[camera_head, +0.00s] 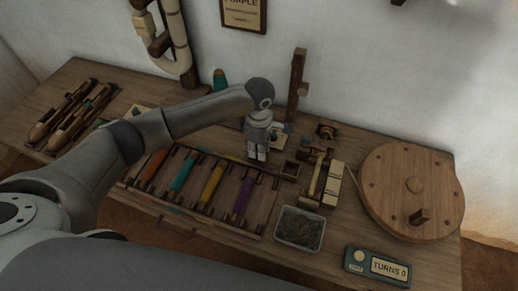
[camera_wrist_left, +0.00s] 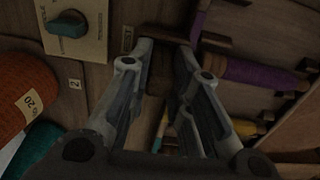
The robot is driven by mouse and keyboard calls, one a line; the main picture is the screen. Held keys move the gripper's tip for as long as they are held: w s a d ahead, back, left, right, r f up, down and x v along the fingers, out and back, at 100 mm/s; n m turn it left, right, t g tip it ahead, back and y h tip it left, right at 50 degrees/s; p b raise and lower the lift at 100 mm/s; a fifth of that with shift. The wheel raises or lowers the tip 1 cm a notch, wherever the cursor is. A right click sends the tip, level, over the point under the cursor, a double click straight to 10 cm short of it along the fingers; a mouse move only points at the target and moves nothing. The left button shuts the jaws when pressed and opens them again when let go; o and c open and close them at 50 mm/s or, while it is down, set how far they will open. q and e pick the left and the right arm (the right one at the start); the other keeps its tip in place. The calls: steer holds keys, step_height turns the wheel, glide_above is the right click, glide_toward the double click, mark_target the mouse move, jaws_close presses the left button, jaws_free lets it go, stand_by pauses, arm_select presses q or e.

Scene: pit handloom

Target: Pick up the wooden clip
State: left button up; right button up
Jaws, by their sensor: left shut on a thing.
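My left gripper (camera_head: 258,155) points down over the table just behind the rack of coloured spools, near its right end. In the left wrist view its two fingers (camera_wrist_left: 164,48) stand a little apart, closed on a small dark brown wooden piece (camera_wrist_left: 165,33) at the fingertips, which I take to be the wooden clip. The fingers and the dark shading hide most of the clip, and I cannot make it out in the head view. My right gripper is not in view.
The spool rack (camera_head: 215,215) holds orange, teal, yellow and purple spools. To the right are a metal tray (camera_head: 299,228), a turns counter (camera_head: 378,267) and a large wooden wheel (camera_head: 412,190). An upright wooden post (camera_head: 296,85) stands behind the gripper. Wooden shuttles (camera_head: 72,112) lie at left.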

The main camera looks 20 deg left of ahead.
arm_select(q)
step_height(320, 180, up, 3)
steer(key=shift+f+p, duration=0.1)
steer(key=shift+p, duration=0.55)
steer(key=s+d+r+p, duration=0.2)
steer(key=s+r+p, duration=0.2)
steer(key=s, duration=0.2)
steer(key=s+d+r+p, duration=0.3)
steer(key=s+r+p, duration=0.2)
steer(key=s, duration=0.2)
steer(key=shift+d+r, duration=0.3)
steer(key=shift+w, duration=0.1)
